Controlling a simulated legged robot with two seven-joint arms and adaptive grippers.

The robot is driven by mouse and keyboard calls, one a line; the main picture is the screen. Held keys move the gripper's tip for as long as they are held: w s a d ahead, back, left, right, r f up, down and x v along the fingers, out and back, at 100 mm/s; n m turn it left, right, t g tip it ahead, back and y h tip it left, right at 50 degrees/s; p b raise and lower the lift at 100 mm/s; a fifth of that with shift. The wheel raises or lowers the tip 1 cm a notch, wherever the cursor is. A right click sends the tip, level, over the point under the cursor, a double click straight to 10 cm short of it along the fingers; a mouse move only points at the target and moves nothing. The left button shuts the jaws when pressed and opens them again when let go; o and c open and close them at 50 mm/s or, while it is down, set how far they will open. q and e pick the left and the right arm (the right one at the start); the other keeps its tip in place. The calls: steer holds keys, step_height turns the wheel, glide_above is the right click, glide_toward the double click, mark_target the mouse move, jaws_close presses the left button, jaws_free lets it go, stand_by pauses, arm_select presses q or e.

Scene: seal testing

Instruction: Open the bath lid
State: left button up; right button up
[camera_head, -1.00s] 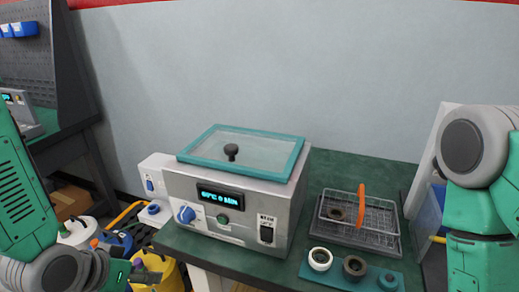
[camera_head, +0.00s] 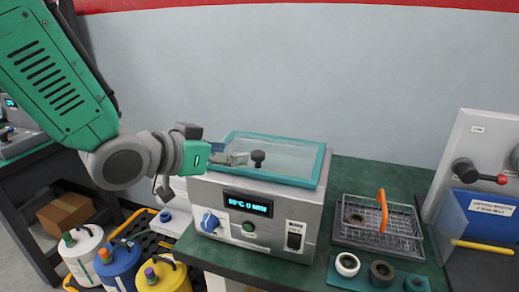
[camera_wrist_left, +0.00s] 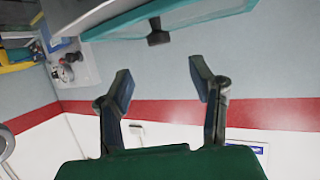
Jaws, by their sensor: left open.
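The bath (camera_head: 233,235) is a pale metal box with a lit display and a blue dial, standing on the green bench. Its lid (camera_head: 300,181) is a clear panel in a teal frame, lying flat and closed on top. A black knob (camera_head: 258,157) stands on the lid. My left gripper (camera_head: 238,158) is over the lid's left part, just left of the knob. In the left wrist view its two fingers (camera_wrist_left: 161,78) are spread with nothing between them. The knob (camera_wrist_left: 158,38) shows there just beyond the fingertips, apart from them. My right gripper is out of view.
A wire basket (camera_head: 405,235) with an orange handle stands right of the bath. Several seals lie on a teal mat (camera_head: 345,281) in front of it. A grey machine with a red-knobbed lever (camera_head: 485,174) is far right. Bottles (camera_head: 120,270) stand low at left.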

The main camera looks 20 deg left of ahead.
mark_target(258, 153)
arm_select(q)
steer(key=x, duration=0.8)
steer(key=shift+w+f+b, duration=0.1)
steer(key=shift+f+b, duration=0.05)
steer(key=shift+b, duration=0.15)
steer(key=shift+w+d+f, duration=0.2)
steer(key=shift+w+d, duration=0.25)
steer(key=shift+w, duration=0.05)
steer(key=shift+a, duration=0.15)
steer(key=shift+c, duration=1.2)
steer(key=shift+a, duration=0.1)
jaws_close()
steer(key=shift+r, duration=0.1)
